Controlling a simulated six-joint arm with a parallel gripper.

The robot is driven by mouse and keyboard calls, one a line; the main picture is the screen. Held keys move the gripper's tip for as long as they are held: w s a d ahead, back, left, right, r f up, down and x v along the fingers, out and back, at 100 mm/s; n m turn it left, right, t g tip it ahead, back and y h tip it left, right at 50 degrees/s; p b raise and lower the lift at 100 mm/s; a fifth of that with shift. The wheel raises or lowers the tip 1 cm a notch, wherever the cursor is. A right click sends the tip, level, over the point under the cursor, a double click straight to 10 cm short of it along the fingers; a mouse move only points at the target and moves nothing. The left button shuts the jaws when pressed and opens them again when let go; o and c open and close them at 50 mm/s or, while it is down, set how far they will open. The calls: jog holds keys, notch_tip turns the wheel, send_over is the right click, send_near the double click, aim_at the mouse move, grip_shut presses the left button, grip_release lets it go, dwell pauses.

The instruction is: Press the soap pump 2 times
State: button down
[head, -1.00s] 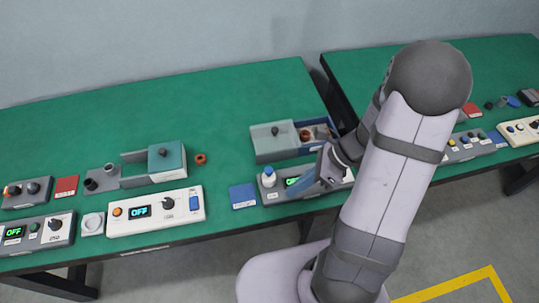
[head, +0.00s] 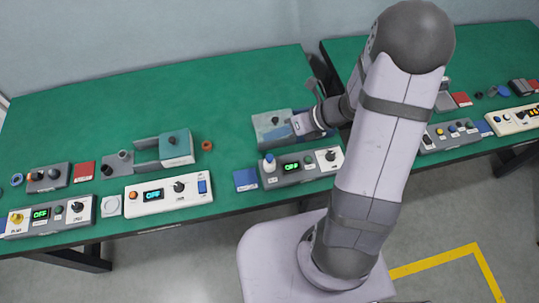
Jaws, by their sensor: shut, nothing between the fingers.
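A small white pump-like piece with a blue collar (head: 269,163) stands upright at the left end of a grey control panel (head: 290,177) near the table's front edge. It is the only thing here that looks like a soap pump, though it is small in the picture. My gripper (head: 272,134) is shut and empty. It is above and behind the panel, over the grey box, with its blue-grey fingers pointing left. It looks apart from the white piece. My gripper hides part of the box.
The grey box (head: 264,121) sits behind the panel. The panel has a lit green display and a dial (head: 330,155). A blue pad (head: 246,180) lies to its left. A white panel (head: 150,199) and a teal-lidded box (head: 176,143) stand further left. The back of the green table is clear.

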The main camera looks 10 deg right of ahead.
jog(key=b, duration=0.7)
send_over(267, 157)
jog(key=d, duration=0.2)
jog(key=f, duration=0.4)
jog(key=s+f, duration=0.1)
jog(key=f, duration=0.2)
jog(key=shift+f+b, duration=0.6)
jog(key=shift+f, duration=0.35)
jog(key=shift+f, duration=0.15)
dwell(0.6)
jog(key=shift+f, duration=0.25)
jog(key=shift+f+b, duration=0.85)
jog(key=shift+f, duration=0.05)
dwell(1.1)
jog(key=shift+r, duration=0.2)
jog(key=shift+r+p, duration=1.15)
jog(key=shift+p, duration=0.2)
